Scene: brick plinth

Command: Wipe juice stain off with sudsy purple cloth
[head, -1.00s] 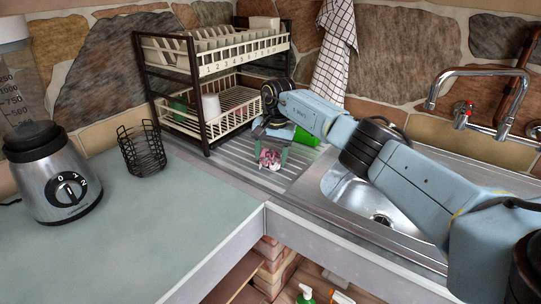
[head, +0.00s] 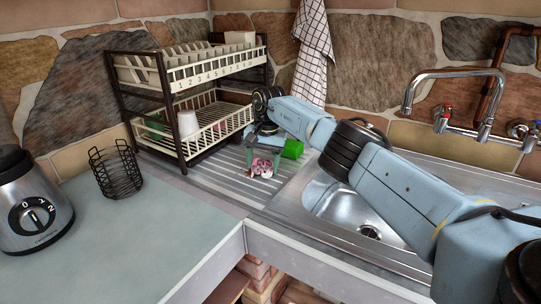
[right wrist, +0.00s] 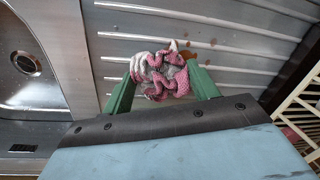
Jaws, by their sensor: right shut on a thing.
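My right gripper (head: 262,160) is over the ribbed metal draining board between the dish rack and the sink. It is shut on a crumpled pinkish-purple cloth (head: 262,168) with white suds on it. In the right wrist view the cloth (right wrist: 165,75) is bunched between the green fingers (right wrist: 162,88). Small brown stain spots (right wrist: 191,55) show on the draining board (right wrist: 250,50) right beside the cloth; any under it are hidden. I cannot tell whether the cloth touches the board. My left gripper is not in view.
The two-tier dish rack (head: 196,74) stands close left of my gripper. A green object (head: 293,149) lies just behind it. The sink (head: 350,212) and tap (head: 450,75) are right. A black wire basket (head: 116,172) and blender (head: 32,208) stand on the left counter.

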